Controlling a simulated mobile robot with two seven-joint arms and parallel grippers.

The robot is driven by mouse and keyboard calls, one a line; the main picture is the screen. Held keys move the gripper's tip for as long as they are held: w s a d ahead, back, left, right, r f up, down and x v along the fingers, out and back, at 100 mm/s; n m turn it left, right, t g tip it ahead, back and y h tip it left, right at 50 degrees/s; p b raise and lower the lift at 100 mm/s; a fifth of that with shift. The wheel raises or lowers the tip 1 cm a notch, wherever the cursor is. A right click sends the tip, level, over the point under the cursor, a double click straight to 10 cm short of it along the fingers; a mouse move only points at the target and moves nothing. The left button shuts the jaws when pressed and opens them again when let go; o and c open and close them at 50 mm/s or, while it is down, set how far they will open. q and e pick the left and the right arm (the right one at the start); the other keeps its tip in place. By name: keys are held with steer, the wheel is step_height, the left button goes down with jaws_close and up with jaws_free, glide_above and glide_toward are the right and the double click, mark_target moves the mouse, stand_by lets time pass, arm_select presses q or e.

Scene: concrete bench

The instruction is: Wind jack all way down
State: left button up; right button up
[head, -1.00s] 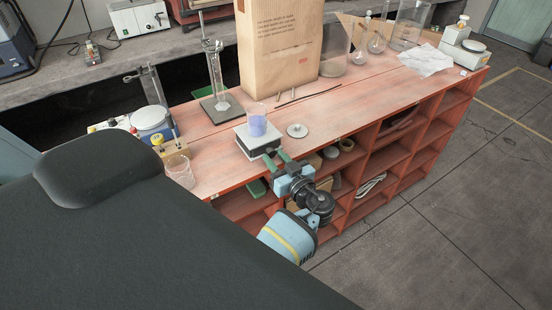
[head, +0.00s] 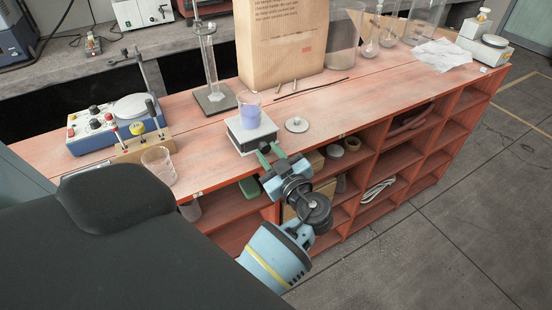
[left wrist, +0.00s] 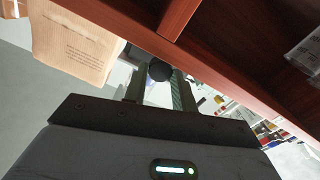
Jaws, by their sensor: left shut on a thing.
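The lab jack (head: 250,134) stands near the front edge of the red bench, its pale top plate level. A beaker of blue-violet liquid (head: 249,110) stands upright on the plate. My left gripper (head: 267,153) is at the jack's front side, its fingers pointing at it. In the left wrist view a dark round knob (left wrist: 159,70) sits between the finger ends of my left gripper (left wrist: 160,78), which is shut on it. The jack's lower mechanism is mostly hidden, so I cannot tell its exact height. My right gripper is not in view.
A metal disc (head: 297,125) lies right of the jack. A stand with a cylinder (head: 212,90) and a paper bag (head: 283,50) stand behind. An empty beaker (head: 158,165) and a blue stirrer (head: 95,132) are left. Open shelves (head: 340,190) lie below the bench edge.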

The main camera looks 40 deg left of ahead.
arm_select(q)
steer(key=shift+r, duration=0.1)
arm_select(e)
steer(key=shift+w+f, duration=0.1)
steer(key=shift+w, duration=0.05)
arm_select(q)
steer(key=o, duration=1)
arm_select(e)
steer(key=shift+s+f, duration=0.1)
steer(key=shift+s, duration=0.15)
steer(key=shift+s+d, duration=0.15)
